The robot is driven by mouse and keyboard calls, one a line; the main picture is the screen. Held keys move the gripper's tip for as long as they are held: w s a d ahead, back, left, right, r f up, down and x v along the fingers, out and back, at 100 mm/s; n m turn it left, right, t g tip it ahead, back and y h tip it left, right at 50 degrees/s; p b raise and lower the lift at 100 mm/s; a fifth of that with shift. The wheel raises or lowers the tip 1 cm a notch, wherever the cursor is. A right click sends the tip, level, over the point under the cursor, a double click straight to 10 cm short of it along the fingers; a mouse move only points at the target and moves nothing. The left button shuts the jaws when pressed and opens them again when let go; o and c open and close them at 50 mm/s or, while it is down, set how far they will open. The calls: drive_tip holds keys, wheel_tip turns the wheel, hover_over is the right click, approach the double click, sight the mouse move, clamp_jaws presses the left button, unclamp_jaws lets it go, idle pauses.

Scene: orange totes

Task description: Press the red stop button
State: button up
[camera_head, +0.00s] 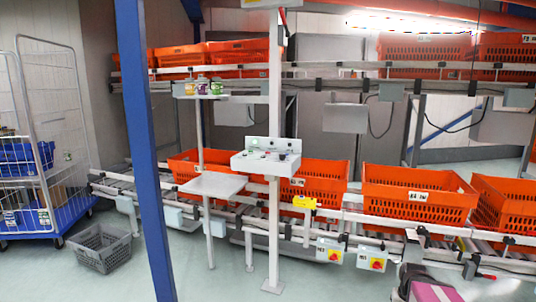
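Two small grey boxes with yellow faces hang below the lower conveyor's front rail, each with a small red knob: the left red knob (334,255) and the right red knob (377,264). A grey control panel (265,160) on the upright post carries a green button and dark controls. I cannot make out a red stop button on it at this size. Which red control is the stop button cannot be told from the picture. My gripper cannot be made out in this view.
Orange totes (418,197) line the lower conveyor, with more above. A blue post (147,150) stands in the left foreground. A small grey table (213,184) stands left of the panel. A grey crate (100,248) and wheeled cage (40,225) are left.

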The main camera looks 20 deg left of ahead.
clamp_jaws()
idle(1.5)
